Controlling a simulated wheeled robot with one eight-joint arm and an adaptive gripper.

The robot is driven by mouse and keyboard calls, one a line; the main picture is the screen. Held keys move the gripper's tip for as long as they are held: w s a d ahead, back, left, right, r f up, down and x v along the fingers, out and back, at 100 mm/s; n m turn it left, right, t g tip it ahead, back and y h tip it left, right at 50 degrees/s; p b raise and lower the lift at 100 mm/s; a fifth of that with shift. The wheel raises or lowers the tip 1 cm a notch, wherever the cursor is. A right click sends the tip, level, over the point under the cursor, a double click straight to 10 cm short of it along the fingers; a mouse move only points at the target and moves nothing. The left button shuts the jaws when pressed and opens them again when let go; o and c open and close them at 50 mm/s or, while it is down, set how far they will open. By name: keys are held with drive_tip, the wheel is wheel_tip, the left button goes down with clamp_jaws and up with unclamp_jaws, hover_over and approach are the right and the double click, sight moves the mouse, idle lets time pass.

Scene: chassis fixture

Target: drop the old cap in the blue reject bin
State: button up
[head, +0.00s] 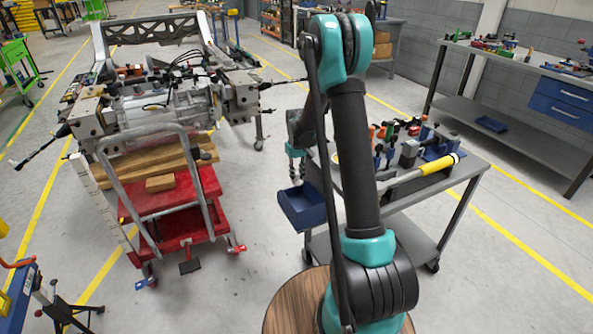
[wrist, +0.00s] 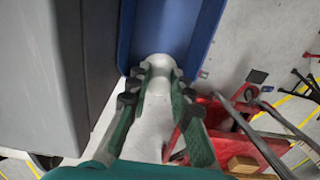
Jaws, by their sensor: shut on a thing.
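The blue reject bin (head: 303,209) is at the left side of the tool cart in the head view. It also shows in the wrist view (wrist: 208,28), beyond my fingertips. My gripper (head: 296,180) points down just above the bin, partly behind my arm. In the wrist view my gripper (wrist: 161,71) is shut on a pale, rounded piece, the old cap (wrist: 158,62). The cap shows against the bin's blue interior. The head view is too small to show the cap.
The tool cart (head: 475,168) carries several tools and a yellow-ended bar (head: 430,172). A red wheeled lift (head: 178,198) under the chassis assembly (head: 165,100) stands to the left. Open floor (head: 245,200) lies between lift and bin. A grey surface (wrist: 55,80) lies close left in the wrist view.

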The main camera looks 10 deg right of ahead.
drive_tip(key=shift+f, duration=2.3)
drive_tip(key=o, duration=0.9)
wheel_tip(320, 180, up, 12)
drive_tip(key=shift+s, duration=0.1)
